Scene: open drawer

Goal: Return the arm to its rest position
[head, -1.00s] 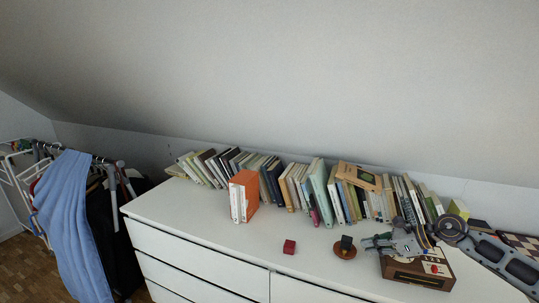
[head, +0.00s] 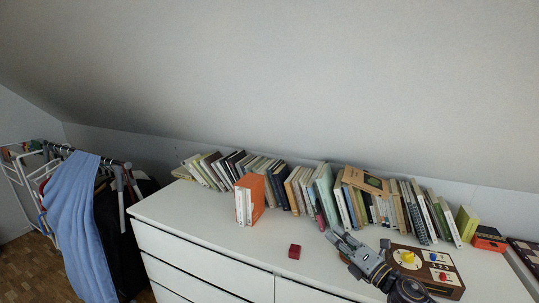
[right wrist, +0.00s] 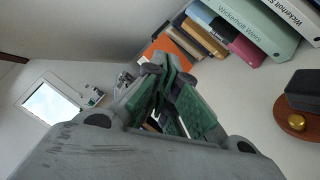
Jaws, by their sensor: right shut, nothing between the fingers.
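My right gripper (head: 333,234) is over the white dresser top, in front of the row of books, and points up and to the left in the head view. Its arm comes in from the bottom edge. In the right wrist view its green-padded fingers (right wrist: 166,68) are closed together with nothing between them. My left gripper is not in view.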

